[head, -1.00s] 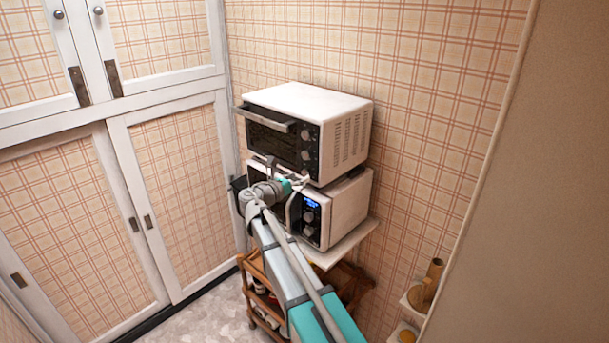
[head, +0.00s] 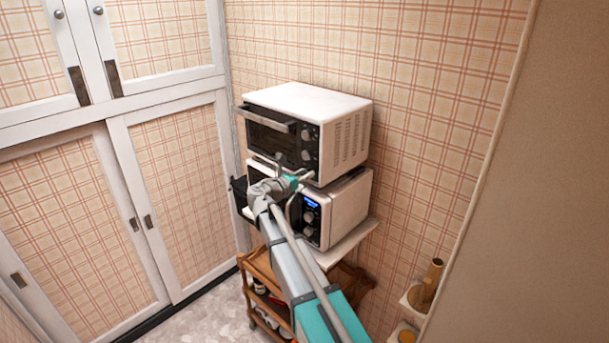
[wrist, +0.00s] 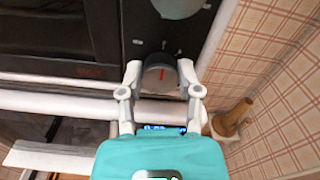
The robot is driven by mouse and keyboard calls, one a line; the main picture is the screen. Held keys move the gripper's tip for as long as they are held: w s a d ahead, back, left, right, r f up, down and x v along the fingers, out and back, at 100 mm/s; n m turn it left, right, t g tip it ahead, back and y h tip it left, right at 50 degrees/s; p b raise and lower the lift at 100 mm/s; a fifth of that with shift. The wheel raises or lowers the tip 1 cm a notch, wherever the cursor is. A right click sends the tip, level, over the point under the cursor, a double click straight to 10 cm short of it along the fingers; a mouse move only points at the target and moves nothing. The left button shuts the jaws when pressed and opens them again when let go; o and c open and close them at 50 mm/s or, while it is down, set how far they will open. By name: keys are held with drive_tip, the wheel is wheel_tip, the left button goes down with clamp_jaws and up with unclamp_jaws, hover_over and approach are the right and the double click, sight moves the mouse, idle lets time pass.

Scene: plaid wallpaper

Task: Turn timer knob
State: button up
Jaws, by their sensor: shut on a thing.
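The toaster oven (head: 345,135) is white with a dark front and sits on top of a microwave. Its upper control knobs (head: 306,134) show in the head view. My gripper (wrist: 160,68) is shut on the lowest knob (wrist: 162,80), with one pale finger on each side of it. This knob is dark with a silvery rim, and its red mark points nearly straight up in the wrist view. In the head view my gripper (head: 308,176) is at the lower right of the oven front, and my wrist hides most of that knob.
The microwave (head: 348,210) with a blue display stands on a white shelf (head: 345,245) just below my gripper. A wooden cart (head: 257,265) is underneath. The oven's door handle (head: 268,120) juts out to the left. Plaid wall is close on the right.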

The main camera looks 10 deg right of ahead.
clamp_jaws()
drive_tip(key=shift+m, duration=4.4)
drive_tip(key=o, duration=0.8)
unclamp_jaws()
drive_tip(key=shift+o, duration=0.2)
